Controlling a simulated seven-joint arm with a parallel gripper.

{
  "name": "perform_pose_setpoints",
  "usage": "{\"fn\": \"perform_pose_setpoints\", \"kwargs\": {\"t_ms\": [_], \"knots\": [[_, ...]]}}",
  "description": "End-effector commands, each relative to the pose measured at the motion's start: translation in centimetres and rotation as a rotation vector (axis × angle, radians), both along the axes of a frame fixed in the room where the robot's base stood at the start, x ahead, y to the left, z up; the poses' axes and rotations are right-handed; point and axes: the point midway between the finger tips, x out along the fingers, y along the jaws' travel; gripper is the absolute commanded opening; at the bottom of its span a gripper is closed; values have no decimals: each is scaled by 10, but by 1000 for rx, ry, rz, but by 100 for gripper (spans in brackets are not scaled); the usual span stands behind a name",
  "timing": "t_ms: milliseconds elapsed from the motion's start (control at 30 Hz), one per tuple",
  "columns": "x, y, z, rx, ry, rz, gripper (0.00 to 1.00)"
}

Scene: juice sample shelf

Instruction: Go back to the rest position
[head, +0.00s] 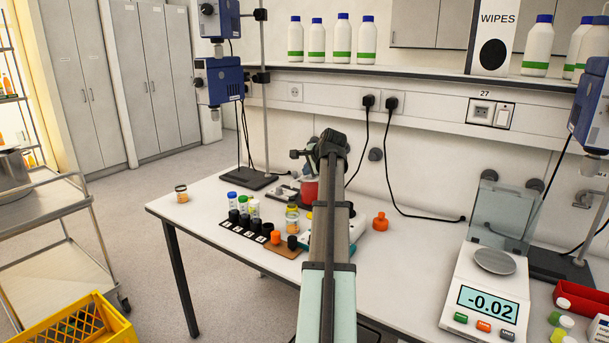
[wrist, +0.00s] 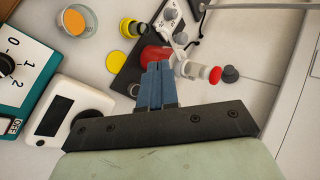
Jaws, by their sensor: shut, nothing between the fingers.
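My gripper (wrist: 157,70) shows in the wrist view as two blue fingers closed together, with nothing between them. They point at the bench top, just in front of a red object (wrist: 158,53); I cannot tell whether they touch it. In the head view my arm reaches from the bottom middle over the white bench (head: 400,270), and the fingers are hidden by the arm. A red container (head: 308,191) shows just left of the arm's far end.
Capped sample jars (head: 243,204) and black caps stand left of my arm. A balance (head: 488,290) reading -0.02 stands right. In the wrist view, a juice cup (wrist: 76,20), a white device with a dark display (wrist: 53,118) and a red-capped vial (wrist: 200,71) lie near the fingers.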

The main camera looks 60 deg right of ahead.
Motion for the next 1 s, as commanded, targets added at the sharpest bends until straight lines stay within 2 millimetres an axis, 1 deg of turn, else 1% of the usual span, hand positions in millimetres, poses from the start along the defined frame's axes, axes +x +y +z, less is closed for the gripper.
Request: {"fn": "perform_pose_setpoints", "kwargs": {"t_ms": [33,133,400,533,633,667,767,800,867,900,967,1000], "knots": [[-5,4,5,0,0,0,0],[-10,8,11,-1,-1,0,0],[-15,11,17,1,1,1,0],[-13,13,15,3,5,9,0],[-1,26,5,12,30,60,0],[4,33,-1,18,43,88,0],[30,66,-26,41,102,221,0],[41,83,-37,51,129,289,0],[57,111,-56,66,172,400,0],[68,130,-69,77,198,475,0],[81,159,-89,92,235,585,0],[89,179,-103,101,257,655,0]]}}
